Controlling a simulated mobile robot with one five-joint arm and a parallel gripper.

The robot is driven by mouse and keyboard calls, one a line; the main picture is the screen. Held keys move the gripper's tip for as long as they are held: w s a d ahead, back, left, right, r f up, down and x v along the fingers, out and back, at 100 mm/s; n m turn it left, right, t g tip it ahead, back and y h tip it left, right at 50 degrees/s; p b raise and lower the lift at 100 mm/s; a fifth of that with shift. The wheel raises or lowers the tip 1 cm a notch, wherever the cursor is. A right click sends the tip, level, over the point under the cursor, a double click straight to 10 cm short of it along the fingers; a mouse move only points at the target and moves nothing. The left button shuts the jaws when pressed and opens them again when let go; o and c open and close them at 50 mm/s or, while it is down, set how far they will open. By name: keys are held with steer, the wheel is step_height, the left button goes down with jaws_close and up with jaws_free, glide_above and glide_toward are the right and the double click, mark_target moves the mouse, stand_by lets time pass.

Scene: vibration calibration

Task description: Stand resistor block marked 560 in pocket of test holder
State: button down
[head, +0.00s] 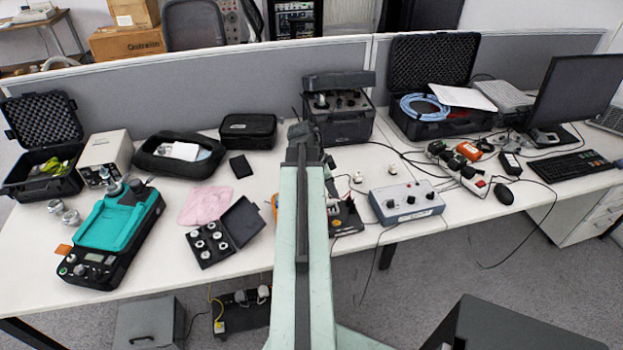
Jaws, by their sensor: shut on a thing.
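My arm reaches from the bottom middle over the white desk. At its far end my gripper (303,138) is small and dark, in front of a black instrument case. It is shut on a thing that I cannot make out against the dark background. I see no mark 560 anywhere. I cannot pick out the resistor block or the test holder with its pocket. My arm covers part of the desk's middle. A dark item (346,217) with some orange shows just right of the arm, partly hidden by it.
A grey-blue box with knobs (407,202) stands right of my arm. An open black case with round metal weights (222,236) and a teal-black instrument (112,236) lie left. The black instrument case (345,130) stands behind the gripper. Cables cross the desk's right side.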

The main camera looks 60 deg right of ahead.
mark_target(331, 198)
steer(key=shift+w, duration=0.1)
steer(key=shift+a, duration=0.1)
step_height(331, 198, down, 5)
steer(key=b, duration=0.5)
steer(key=shift+s+f, duration=0.1)
steer(key=shift+s, duration=0.1)
stand_by(0.9)
steer(key=shift+f+b, duration=0.2)
steer(key=shift+b, duration=0.15)
steer(key=shift+f+b, duration=0.65)
steer(key=c, duration=0.7)
jaws_free()
